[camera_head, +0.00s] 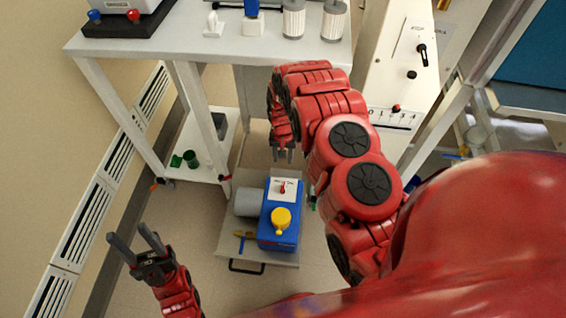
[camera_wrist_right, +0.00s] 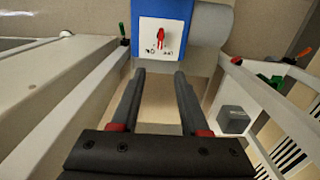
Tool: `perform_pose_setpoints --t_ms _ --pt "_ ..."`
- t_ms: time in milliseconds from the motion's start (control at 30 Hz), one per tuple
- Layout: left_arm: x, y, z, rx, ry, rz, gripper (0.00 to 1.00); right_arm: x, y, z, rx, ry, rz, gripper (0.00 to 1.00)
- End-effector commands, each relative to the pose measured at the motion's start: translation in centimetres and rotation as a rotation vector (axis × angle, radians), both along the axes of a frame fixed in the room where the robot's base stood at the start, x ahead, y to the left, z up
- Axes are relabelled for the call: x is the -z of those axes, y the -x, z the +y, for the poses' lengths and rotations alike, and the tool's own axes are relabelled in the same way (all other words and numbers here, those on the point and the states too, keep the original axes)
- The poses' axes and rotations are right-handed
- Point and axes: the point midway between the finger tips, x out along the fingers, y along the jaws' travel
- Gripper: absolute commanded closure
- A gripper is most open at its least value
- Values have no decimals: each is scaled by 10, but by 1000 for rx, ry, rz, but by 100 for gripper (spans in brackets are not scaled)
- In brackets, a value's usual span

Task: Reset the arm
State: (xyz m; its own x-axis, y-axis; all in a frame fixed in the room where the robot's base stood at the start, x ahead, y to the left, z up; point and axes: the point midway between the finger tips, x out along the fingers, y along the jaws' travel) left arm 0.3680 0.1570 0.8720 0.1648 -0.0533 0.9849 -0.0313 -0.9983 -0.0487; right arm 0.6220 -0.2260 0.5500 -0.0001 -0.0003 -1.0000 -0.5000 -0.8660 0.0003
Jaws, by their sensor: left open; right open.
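My left gripper (camera_head: 136,243) is at the lower left in the head view, its two fingers apart with nothing between them, over the floor beside the wall. My right arm is bent, and its gripper (camera_head: 283,154) points down above the far side of a low cart. In the right wrist view the right gripper (camera_wrist_right: 155,78) is open and empty. Beyond its fingertips is a blue box (camera_wrist_right: 163,20) with a white panel and a red switch. The same blue box (camera_head: 271,238) stands on the cart with a yellow knob on it.
The low cart (camera_head: 284,259) also bears a grey cylinder (camera_head: 248,202). A white table (camera_head: 170,44) with bottles (camera_head: 292,20) stands at the back. A white panelled cabinet (camera_head: 386,92) is close behind my right arm. Bare floor (camera_head: 140,297) lies around the left gripper.

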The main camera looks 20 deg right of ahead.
Motion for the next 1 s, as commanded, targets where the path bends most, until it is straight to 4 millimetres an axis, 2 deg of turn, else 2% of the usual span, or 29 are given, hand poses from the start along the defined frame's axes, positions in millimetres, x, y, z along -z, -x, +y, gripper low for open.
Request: perform_pose_setpoints --t_ms 200,633,733,767,867,1000 --pt "0 0 0 0 0 0 50 -8 0 0 0 0 0 55" --pt "0 0 0 0 0 0 50 -8 0 0 0 0 0 55" --pt "-2 0 0 0 0 0 50 -5 -6 -2 -3 6 -23 55" --pt "-3 0 0 0 0 0 50 -3 -12 -4 -6 11 -42 55" --pt "-11 0 0 0 0 0 50 7 -46 -13 -29 44 -166 55" --pt "-25 0 0 0 0 0 50 17 -118 -28 -93 124 -467 55"
